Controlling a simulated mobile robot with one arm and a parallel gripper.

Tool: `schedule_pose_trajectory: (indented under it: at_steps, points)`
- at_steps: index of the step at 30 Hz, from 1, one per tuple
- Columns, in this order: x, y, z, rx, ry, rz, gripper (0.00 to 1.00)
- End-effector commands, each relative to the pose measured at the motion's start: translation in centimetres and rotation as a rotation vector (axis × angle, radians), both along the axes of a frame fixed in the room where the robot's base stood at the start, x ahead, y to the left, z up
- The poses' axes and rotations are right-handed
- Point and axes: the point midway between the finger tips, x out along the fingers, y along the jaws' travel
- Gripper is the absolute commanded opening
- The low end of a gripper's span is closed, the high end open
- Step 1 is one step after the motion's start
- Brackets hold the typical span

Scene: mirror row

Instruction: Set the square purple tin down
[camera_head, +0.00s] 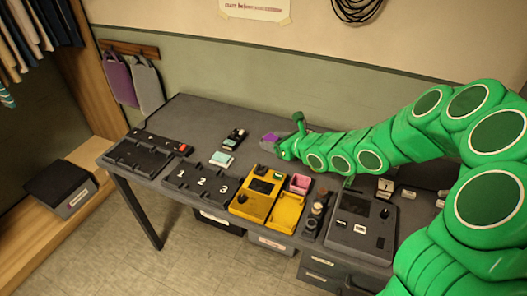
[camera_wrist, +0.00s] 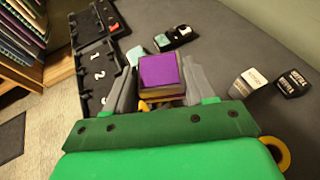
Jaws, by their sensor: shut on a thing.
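The square purple tin (camera_wrist: 158,72) is between the two grey fingers of my gripper (camera_wrist: 160,90) in the wrist view. Its purple top faces the camera and a tan side shows below it. In the head view the tin (camera_head: 270,138) shows as a small purple patch at the tip of my green arm, over the back part of the grey table (camera_head: 185,110). My gripper (camera_head: 290,140) is shut on it. I cannot tell whether the tin touches the table, as its underside is hidden.
A black tray numbered 1, 2, 3 (camera_head: 200,186), a yellow unit (camera_head: 254,198) and a pink container (camera_head: 299,183) stand along the front. A black item with a teal block (camera_head: 228,145) lies left of my gripper. Bare table shows at the back left.

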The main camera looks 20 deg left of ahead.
Motion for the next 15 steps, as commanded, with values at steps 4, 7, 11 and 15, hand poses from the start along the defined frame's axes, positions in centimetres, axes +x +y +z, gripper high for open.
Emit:
schedule_pose_trajectory:
  at_steps: [4,7,11,15]
  points:
    - [0.0,0.0,-1.5,0.001,0.002,0.000,0.24]
    - [0.1,0.0,-1.9,0.002,0.001,-0.001,0.24]
    - [0.8,0.4,-2.4,-0.001,-0.002,-0.001,0.24]
    - [2.1,1.4,-3.4,-0.004,0.001,0.000,0.24]
